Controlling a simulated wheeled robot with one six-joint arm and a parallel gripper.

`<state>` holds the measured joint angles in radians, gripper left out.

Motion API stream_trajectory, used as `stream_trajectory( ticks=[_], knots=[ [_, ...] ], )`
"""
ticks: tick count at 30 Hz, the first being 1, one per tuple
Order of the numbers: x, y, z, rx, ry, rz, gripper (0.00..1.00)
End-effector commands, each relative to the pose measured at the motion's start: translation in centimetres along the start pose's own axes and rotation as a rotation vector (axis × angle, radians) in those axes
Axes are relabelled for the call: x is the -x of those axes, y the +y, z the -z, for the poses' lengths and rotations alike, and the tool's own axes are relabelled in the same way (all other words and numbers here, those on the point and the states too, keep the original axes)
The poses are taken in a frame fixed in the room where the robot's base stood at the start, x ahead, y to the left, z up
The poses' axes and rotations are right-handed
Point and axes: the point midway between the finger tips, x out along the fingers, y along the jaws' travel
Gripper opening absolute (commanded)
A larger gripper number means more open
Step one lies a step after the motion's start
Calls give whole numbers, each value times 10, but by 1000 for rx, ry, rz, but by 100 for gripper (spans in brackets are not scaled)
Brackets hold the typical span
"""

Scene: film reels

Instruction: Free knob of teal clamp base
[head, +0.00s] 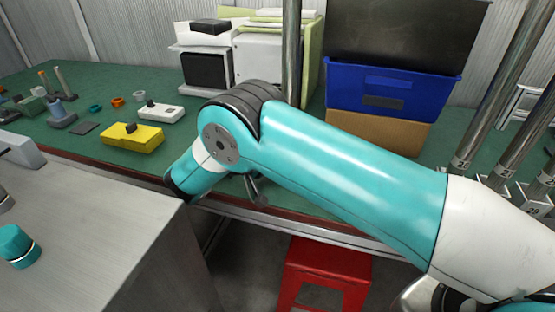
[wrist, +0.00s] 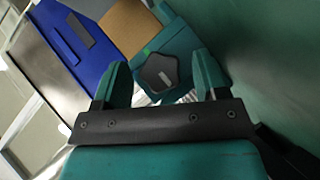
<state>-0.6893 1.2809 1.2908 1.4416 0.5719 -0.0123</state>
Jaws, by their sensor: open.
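The teal clamp base (wrist: 180,38) shows in the wrist view just past my fingers, on the green table. Its dark, star-shaped knob (wrist: 154,75) has a pale mark in the middle and sits between the two fingers. My gripper (wrist: 160,70) is open, with one teal finger on either side of the knob. I cannot tell whether either finger touches it. In the head view, my teal arm hides the gripper, and the clamp base cannot be made out.
A blue bin (head: 385,90) stands on a cardboard box (head: 385,130) at the table's back. A yellow block (head: 132,138), a white block (head: 160,112) and several small parts lie at left. A grey cabinet (head: 90,215) stands in front. A red stool (head: 325,272) is below the table.

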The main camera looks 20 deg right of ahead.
Motion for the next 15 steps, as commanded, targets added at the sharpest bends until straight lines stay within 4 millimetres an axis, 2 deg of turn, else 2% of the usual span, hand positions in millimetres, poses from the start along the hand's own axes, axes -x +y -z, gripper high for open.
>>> stream_trajectory(
  ticks=[5, 9, 11, 12, 14, 15],
  knots=[
    [5, 11, 5, -2, -1, 1, 66],
    [14, 32, 14, -2, -1, -1, 66],
    [19, 42, 19, -2, -1, -3, 71],
    [21, 49, 22, -3, -2, -4, 80],
    [25, 59, 26, -3, -3, -5, 81],
    [27, 66, 29, -3, -4, -5, 78]
  ],
)
